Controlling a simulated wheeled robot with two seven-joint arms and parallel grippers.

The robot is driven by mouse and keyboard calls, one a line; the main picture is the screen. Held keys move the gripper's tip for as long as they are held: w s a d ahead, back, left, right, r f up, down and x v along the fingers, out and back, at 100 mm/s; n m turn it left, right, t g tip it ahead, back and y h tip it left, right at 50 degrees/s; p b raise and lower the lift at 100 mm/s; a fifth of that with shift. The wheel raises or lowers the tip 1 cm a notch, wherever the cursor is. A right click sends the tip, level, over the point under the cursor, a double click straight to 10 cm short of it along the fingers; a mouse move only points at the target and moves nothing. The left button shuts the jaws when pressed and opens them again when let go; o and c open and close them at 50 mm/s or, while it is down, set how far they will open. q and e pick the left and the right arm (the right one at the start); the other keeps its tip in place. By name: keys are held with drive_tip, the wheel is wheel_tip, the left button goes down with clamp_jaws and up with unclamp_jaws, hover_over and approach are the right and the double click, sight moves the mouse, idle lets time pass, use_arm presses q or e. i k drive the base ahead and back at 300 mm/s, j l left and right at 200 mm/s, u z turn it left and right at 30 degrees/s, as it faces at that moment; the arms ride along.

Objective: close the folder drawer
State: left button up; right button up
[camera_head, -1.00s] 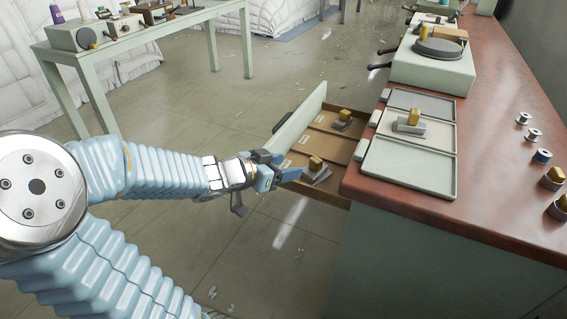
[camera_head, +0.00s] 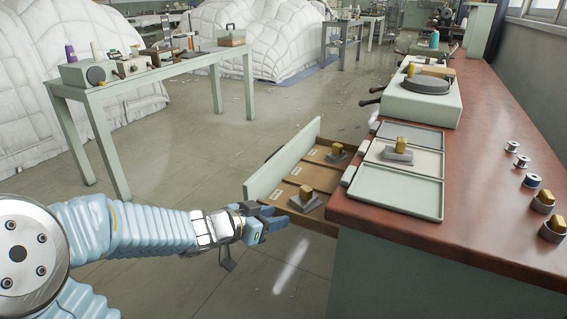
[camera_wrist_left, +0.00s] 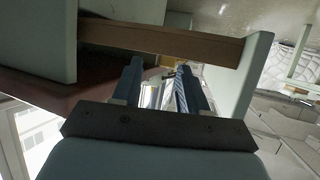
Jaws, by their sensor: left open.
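The folder drawer (camera_head: 268,180) stands pulled out from the left side of the workbench, its pale green front panel facing left. Inside lie brown folders (camera_head: 318,177) and two grey weights with yellow knobs, the nearer one (camera_head: 305,198) close to my gripper. My left gripper (camera_head: 284,220) is open at the drawer's near side, overlapping its near edge in the head view. In the left wrist view, the two blue fingers (camera_wrist_left: 158,82) are apart with no drawer part visible between them. A brown drawer side (camera_wrist_left: 160,38) and the pale front panel (camera_wrist_left: 252,75) show beyond them. My right gripper is not in view.
The red-topped workbench (camera_head: 440,232) fills the right, with three trays, including the nearest pale tray (camera_head: 397,192), and several spools. A green side table (camera_head: 150,75) stands at the back left. The floor left of the drawer is clear.

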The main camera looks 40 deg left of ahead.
sight(296, 163)
drive_tip(key=j+u, duration=0.25)
drive_tip(key=j, duration=0.2)
drive_tip(key=i+j+z, duration=0.1)
drive_tip(key=j, duration=0.2)
drive_tip(key=i+j+z, duration=0.1)
drive_tip(key=j+z, duration=0.15)
drive_tip(key=j, duration=0.3)
drive_tip(key=i+j+z, duration=0.1)
drive_tip(key=j+z, duration=0.15)
drive_tip(key=j, duration=0.35)
